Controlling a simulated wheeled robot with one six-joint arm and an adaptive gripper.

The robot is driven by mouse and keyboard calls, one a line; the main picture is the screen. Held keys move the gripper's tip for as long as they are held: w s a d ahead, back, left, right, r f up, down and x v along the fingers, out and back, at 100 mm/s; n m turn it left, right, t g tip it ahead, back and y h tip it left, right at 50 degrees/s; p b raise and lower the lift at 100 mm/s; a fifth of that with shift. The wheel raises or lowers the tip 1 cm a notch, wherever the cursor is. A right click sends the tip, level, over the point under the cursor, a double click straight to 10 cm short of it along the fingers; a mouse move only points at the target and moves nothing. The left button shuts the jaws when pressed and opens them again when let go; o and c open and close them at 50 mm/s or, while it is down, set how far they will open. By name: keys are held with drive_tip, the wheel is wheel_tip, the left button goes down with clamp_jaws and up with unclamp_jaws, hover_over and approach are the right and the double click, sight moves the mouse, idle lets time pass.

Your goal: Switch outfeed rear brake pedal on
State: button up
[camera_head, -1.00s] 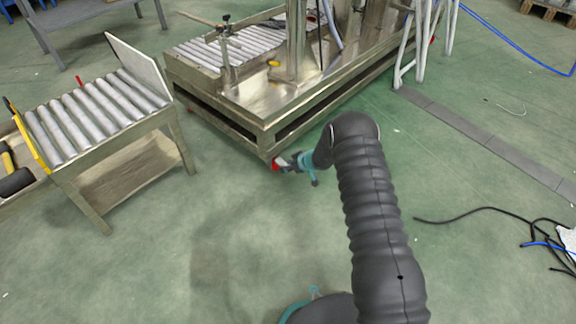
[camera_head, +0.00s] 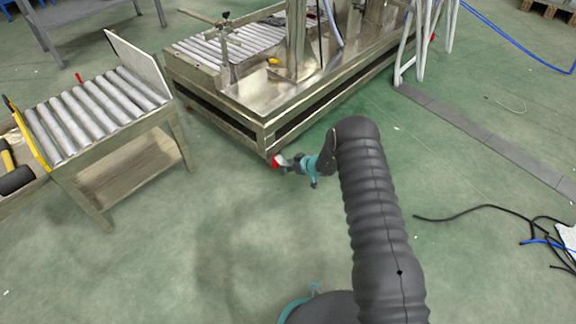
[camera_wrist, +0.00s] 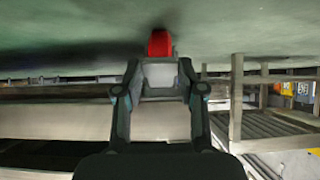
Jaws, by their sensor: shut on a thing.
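A red brake pedal (camera_head: 276,161) sits low at the near corner of the steel machine frame, close to the floor. It also shows in the wrist view as a red rounded part (camera_wrist: 159,43) with a pale grey block (camera_wrist: 159,75) below it in the picture. My gripper (camera_head: 284,162) reaches the pedal from the right, at the frame's bottom corner. In the wrist view my gripper (camera_wrist: 160,88) has its two fingers on either side of the pale block, shut on the pedal. The fingertips' exact contact and the pedal's pivot are hidden.
The steel machine frame (camera_head: 262,128) stands behind the pedal. A roller conveyor table (camera_head: 130,175) is at the left, with another red part (camera_head: 78,77) behind it. Black cables (camera_head: 480,209) lie on the floor at the right. The floor left of my arm is clear.

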drive_tip(key=o, duration=1.2)
drive_tip(key=shift+c, duration=0.2)
drive_tip(key=v, duration=1.2)
